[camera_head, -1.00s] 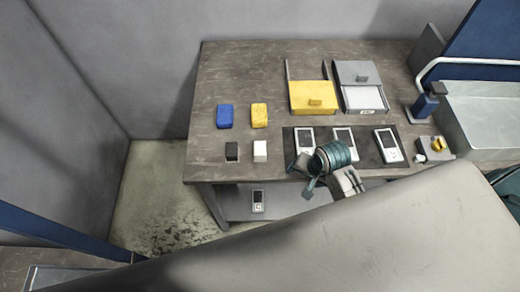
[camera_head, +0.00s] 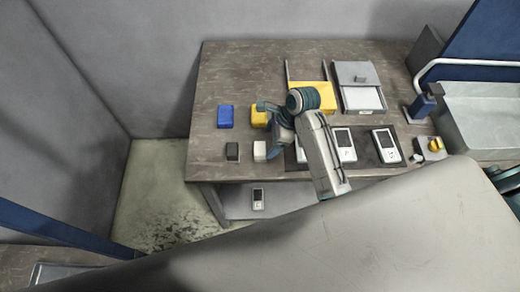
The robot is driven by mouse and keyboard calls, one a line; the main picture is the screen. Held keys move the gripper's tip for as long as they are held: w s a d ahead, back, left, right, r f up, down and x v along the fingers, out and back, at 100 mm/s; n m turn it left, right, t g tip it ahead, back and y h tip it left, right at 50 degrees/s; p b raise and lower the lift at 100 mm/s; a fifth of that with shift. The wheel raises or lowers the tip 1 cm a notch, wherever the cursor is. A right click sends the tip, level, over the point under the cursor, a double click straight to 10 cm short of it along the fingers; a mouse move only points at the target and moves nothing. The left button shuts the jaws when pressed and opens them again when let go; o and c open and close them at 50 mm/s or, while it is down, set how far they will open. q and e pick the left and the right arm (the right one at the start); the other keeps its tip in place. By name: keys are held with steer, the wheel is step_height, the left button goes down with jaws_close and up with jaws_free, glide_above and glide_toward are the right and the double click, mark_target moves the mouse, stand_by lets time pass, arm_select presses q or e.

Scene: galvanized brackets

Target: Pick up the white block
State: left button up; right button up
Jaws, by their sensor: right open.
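The white block (camera_head: 260,151) stands near the front left of the table, beside a small black block (camera_head: 232,151). My right gripper (camera_head: 267,130) is open and empty, with its fingers pointing left. One finger reaches over the yellow block (camera_head: 258,119) and hides part of it. The other finger is close to the right side of the white block; I cannot tell whether they touch. My left gripper is not in view.
A blue block (camera_head: 225,116) lies at the left of the table (camera_head: 215,75). White handheld devices (camera_head: 386,145) lie on a dark mat to the right. A yellow box (camera_head: 325,92), a grey box (camera_head: 358,72) and a metal sink (camera_head: 485,115) are farther back and right.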

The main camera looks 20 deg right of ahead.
mark_target(262, 148)
steer(key=shift+a+f, duration=0.25)
steer(key=shift+f, duration=0.15)
steer(key=shift+a+f+p, duration=0.35)
steer(key=shift+f+p, duration=0.15)
steer(key=shift+p, duration=0.05)
steer(key=x, duration=0.1)
steer(key=p+x, duration=0.1)
steer(key=x, duration=0.1)
steer(key=shift+a+f, duration=0.15)
steer(key=shift+a, duration=0.15)
steer(key=shift+w+a+f, duration=0.1)
steer(key=shift+f, duration=0.35)
steer(key=c, duration=1.1)
